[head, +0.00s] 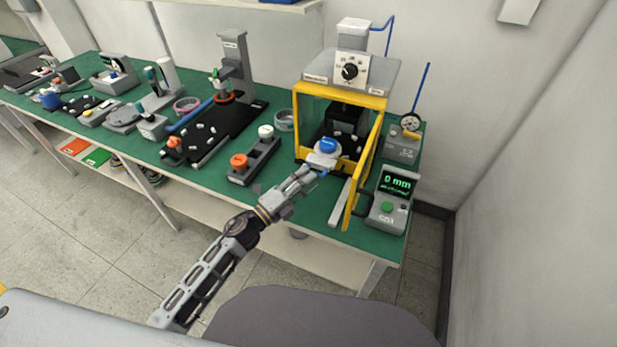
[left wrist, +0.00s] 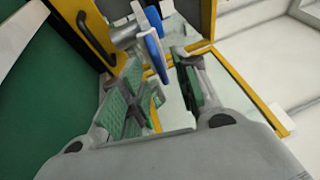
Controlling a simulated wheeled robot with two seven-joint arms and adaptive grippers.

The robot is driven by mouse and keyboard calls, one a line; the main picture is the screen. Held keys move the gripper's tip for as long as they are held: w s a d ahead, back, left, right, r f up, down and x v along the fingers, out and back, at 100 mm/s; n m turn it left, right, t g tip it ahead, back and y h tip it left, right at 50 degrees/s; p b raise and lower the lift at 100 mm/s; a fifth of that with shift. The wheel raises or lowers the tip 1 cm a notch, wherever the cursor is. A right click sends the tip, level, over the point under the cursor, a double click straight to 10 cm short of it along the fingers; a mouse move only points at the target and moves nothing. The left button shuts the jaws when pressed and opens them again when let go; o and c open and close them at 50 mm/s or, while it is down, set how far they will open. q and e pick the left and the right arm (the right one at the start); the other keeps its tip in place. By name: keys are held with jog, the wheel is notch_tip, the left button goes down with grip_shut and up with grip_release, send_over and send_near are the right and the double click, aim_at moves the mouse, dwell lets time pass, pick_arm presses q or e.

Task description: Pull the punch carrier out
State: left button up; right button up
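The punch carrier (head: 322,160), a light grey piece with a round blue top (head: 328,145), sits at the front opening of the yellow-framed press (head: 345,90). My left gripper (head: 312,174) is just in front of it, at the opening. In the left wrist view, the fingers of my left gripper (left wrist: 158,88) are apart. A blue disc seen nearly edge-on (left wrist: 156,48), with a grey metal cylinder beside it, reaches toward the gap between them. I cannot tell whether a finger touches it. My right gripper is not in view.
The press's yellow door (head: 363,170) stands open to the right of the carrier. A display unit (head: 390,198) reading 0 mm is right of the door. A dark holder with an orange knob (head: 239,160) lies to the left. The floor in front is clear.

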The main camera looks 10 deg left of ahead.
pick_arm(q)
jog(key=v, duration=1)
dwell(0.3)
jog(key=shift+w, duration=0.1)
dwell(0.5)
